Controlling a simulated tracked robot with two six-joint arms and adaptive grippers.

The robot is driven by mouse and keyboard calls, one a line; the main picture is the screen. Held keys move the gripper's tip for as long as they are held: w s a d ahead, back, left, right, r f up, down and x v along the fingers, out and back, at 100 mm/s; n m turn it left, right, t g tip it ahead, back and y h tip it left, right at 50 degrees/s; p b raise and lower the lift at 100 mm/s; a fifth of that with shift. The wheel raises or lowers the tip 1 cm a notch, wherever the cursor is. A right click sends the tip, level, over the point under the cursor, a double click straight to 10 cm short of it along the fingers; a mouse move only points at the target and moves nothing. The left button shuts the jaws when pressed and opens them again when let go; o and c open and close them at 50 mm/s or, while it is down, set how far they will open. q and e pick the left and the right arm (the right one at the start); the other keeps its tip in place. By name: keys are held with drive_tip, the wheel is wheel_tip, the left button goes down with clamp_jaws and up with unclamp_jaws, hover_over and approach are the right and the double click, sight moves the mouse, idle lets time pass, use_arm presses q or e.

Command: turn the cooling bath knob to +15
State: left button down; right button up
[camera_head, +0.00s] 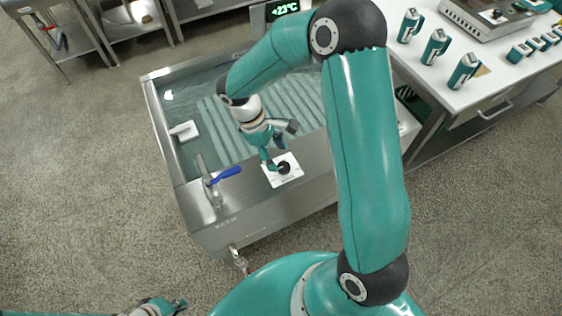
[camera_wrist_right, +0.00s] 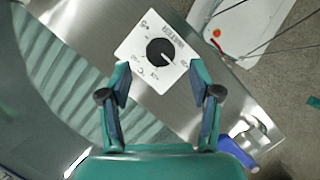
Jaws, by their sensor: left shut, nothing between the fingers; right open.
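The cooling bath (camera_head: 215,238) is a steel tank of water with a ribbed floor. Its black round knob (camera_wrist_right: 160,52) sits on a white dial plate (camera_wrist_right: 133,45) on the bath's front ledge. The dial plate carries small printed marks, too blurred to read surely. In the head view the knob (camera_head: 284,168) is partly beside my right gripper's finger. My right gripper (camera_wrist_right: 160,82) is open and empty, its two fingers pointing towards the knob from above, apart from it in the wrist view. My left gripper (camera_head: 172,306) is shut and empty at the bottom left, far from the bath.
A display (camera_head: 284,9) behind the bath reads +23°C. A tap with a blue lever (camera_head: 226,174) stands left of the knob. A white block (camera_head: 183,131) lies at the bath's left side. Several teal containers (camera_head: 435,46) stand on the right table.

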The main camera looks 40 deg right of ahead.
sight(283, 166)
drive_tip(key=shift+x, duration=2.2)
drive_tip(key=c, duration=1.1)
